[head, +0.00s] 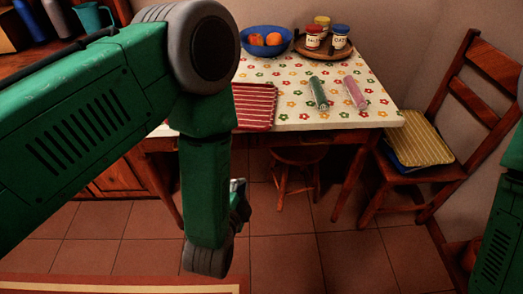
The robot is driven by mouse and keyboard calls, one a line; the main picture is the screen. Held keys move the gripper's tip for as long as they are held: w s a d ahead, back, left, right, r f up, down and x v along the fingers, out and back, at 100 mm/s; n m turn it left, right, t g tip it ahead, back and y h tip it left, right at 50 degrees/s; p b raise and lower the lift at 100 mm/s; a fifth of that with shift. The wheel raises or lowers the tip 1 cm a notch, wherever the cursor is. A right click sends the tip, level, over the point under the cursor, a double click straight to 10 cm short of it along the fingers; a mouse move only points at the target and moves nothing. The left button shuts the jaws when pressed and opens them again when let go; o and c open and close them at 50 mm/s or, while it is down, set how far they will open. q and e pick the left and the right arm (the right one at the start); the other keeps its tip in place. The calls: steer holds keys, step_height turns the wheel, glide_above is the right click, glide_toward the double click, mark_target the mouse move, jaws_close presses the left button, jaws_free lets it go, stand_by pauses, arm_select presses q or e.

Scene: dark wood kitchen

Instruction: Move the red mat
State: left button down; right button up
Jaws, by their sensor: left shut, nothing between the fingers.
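The red mat (254,106) has pale stripes and lies flat on the table with the flowered cloth (300,85), near its left front edge. My left arm hides the mat's left part. My left gripper (239,199) hangs below table height, in front of the table and apart from the mat. It is mostly hidden behind my left forearm; it is shut and holds nothing. My right arm shows only at the right edge, and its gripper is out of the picture.
On the table are a blue bowl (266,41) with orange fruit, a round tray (323,51) with jars, and green (319,93) and pink (355,92) items. A wooden chair (430,175) with a yellow striped mat (420,138) stands right. A stool (298,158) is under the table.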

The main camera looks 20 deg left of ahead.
arm_select(q)
steer(key=w+d+r+m+t+y+b, duration=0.1)
steer(key=d+r+m+t+b, duration=0.1)
steer(key=d+r+m+t, duration=0.15)
steer(key=w+a+b, duration=0.2)
steer(key=w, duration=1)
steer(key=shift+w+a+r, duration=0.15)
steer(key=shift+w+a, duration=0.05)
steer(key=shift+a, duration=0.2)
steer(key=w+a, duration=0.1)
steer(key=a, duration=0.1)
steer(key=shift+w+a, duration=0.4)
steer(key=shift+d, duration=0.1)
